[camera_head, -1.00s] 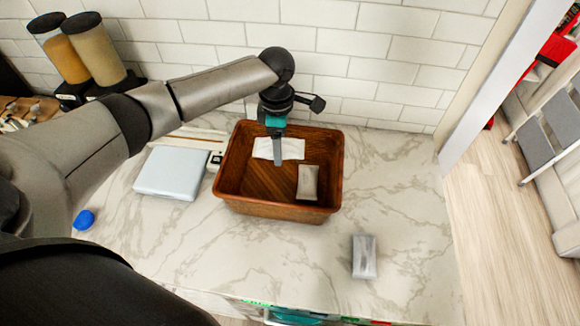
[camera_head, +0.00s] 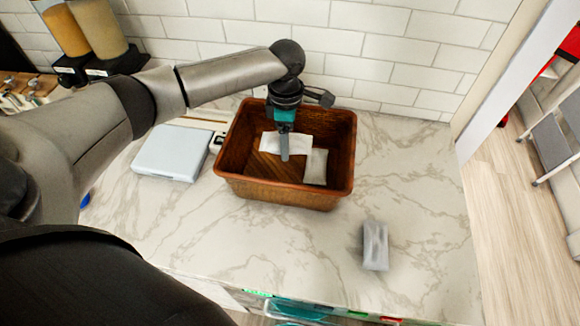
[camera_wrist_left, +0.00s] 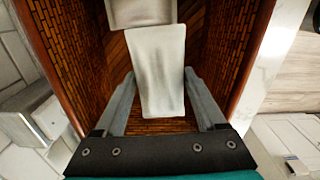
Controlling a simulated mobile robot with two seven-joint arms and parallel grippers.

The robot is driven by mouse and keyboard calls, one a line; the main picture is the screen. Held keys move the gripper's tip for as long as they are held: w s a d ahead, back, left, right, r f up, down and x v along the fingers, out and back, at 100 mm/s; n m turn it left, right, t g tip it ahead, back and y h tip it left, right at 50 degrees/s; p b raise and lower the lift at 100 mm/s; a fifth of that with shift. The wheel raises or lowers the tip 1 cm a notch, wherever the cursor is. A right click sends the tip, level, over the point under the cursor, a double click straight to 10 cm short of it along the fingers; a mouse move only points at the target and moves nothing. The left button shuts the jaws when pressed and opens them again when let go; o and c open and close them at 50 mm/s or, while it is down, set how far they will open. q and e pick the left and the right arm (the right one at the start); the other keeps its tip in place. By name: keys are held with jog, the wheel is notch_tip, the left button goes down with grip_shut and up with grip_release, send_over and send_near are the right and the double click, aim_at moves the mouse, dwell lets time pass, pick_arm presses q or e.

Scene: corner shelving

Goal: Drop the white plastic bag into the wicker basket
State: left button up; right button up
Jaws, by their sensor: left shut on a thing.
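The brown wicker basket (camera_head: 284,194) stands on the marble counter. My left gripper (camera_head: 284,155) points down inside its rim, with a white plastic bag (camera_head: 272,142) at its fingers. In the left wrist view, this pale bag (camera_wrist_left: 158,75) lies between the two fingers of my left gripper (camera_wrist_left: 158,88), which is shut on it. A second white packet (camera_head: 316,167) lies in the basket's right part, and a pale packet (camera_wrist_left: 140,12) shows at the top of the wrist view. Whether the held bag touches the basket floor is unclear. My right gripper is out of view.
A grey-white packet (camera_head: 375,246) lies on the counter, right of and in front of the basket. A pale flat box (camera_head: 170,153) sits left of the basket. Tiled wall (camera_head: 370,60) rises close behind. The counter (camera_head: 415,180) to the right is mostly clear.

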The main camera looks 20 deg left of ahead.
pick_arm(q)
jog(key=o, duration=1.3)
notch_tip(320, 180, up, 15)
jog(key=shift+r, duration=0.15)
